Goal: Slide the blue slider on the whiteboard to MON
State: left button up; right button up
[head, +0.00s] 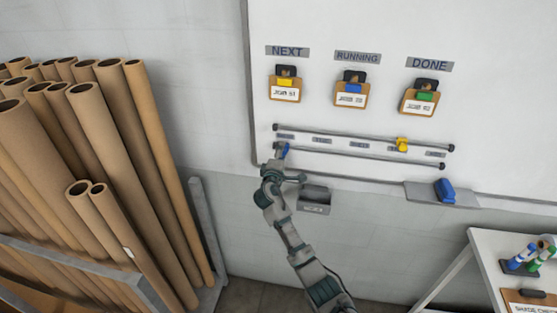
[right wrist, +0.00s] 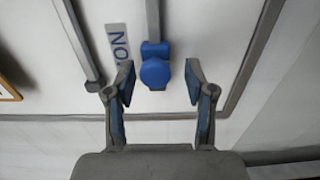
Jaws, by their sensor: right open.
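The blue slider (head: 284,149) is at the left end of the lower rail (head: 366,157) on the whiteboard (head: 488,100). In the right wrist view its round blue knob (right wrist: 155,73) shows at the end of a grey rail (right wrist: 153,18). A day label (right wrist: 118,43) beside it shows sideways letters like "ON", partly cut off. My right gripper (head: 281,161) is at the slider. In the right wrist view its open fingers (right wrist: 159,72) stand on either side of the knob, with gaps. Small day labels (head: 321,140) line the strip between the rails. My left gripper is not in view.
A yellow slider (head: 402,144) sits on the upper rail. A grey box (head: 314,200) hangs below the rails near my right arm. A tray with a blue eraser (head: 444,190) is at the right. Clipboards (head: 285,88) hang above. Cardboard tubes (head: 100,130) fill the left.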

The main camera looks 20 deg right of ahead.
jog(key=v, duration=1.1)
jog(key=shift+s+a+f, duration=0.2)
jog(key=shift+a+f, duration=0.05)
jog(key=shift+a, duration=0.1)
